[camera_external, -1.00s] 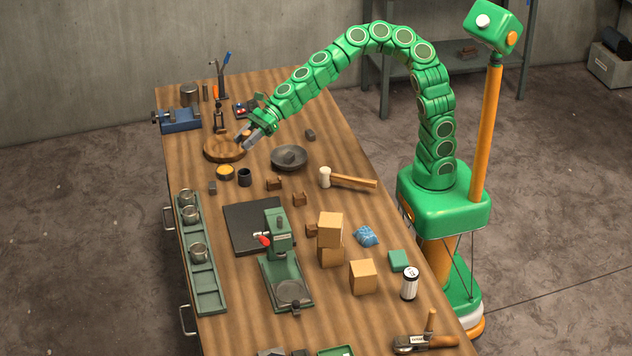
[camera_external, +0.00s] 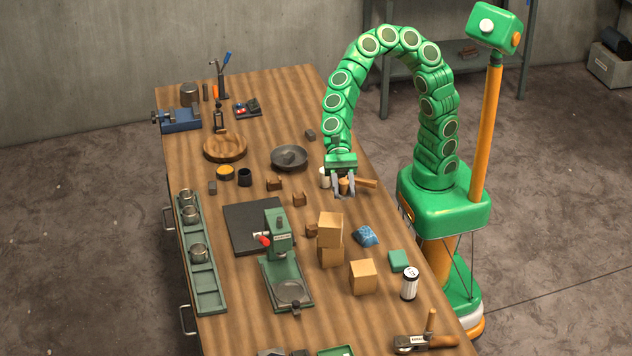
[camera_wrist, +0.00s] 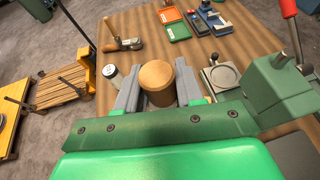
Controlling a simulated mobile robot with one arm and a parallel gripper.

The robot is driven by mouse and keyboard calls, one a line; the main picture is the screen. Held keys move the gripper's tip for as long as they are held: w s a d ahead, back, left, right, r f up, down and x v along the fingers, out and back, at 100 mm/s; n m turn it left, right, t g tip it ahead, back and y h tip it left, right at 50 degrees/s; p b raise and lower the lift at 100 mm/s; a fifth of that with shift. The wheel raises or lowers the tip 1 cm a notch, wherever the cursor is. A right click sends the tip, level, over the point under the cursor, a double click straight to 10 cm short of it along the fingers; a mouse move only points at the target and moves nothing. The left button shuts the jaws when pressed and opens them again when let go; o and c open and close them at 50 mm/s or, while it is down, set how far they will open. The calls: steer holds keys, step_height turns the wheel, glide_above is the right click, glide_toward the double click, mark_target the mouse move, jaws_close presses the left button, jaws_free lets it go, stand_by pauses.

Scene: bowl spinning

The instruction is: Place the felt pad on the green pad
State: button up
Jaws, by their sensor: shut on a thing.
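My gripper (camera_external: 344,190) is above the right part of the bench, near the mallet. It is shut on a tan, round-topped cylindrical piece (camera_wrist: 157,77), which sits between the grey fingers in the wrist view and shows as a small brown shape in the external view. I cannot tell for sure that this piece is the felt pad. A small flat-topped green block (camera_external: 398,261), which looks like the green pad, lies near the right edge of the bench, beside a white can (camera_external: 410,283). The held piece hides what is straight below it in the wrist view.
The mallet handle (camera_external: 368,183) is close to my gripper. A round wooden block (camera_external: 225,148) stands farther back.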

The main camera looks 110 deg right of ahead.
mark_target(397, 256)
steer(key=s+a+n+g, duration=0.3)
steer(key=s+a, duration=0.1)
steer(key=s, duration=0.4)
steer(key=s+a+n+g, duration=0.2)
steer(key=s+a+g, duration=0.15)
steer(key=s, duration=0.55)
steer(key=shift+w+a+f, duration=0.1)
steer(key=shift+f, duration=5.45)
steer(key=shift+w+a+f, duration=0.1)
steer(key=shift+f, duration=5.4)
steer(key=shift+f, duration=0.1)
steer(key=o, duration=1)
steer(key=shift+o, duration=0.2)
steer(key=shift+w+d+r, duration=0.15)
steer(key=shift+d+r, duration=0.2)
steer(key=shift+d, duration=0.2)
steer(key=v, duration=1.1)
steer(key=shift+r, duration=0.15)
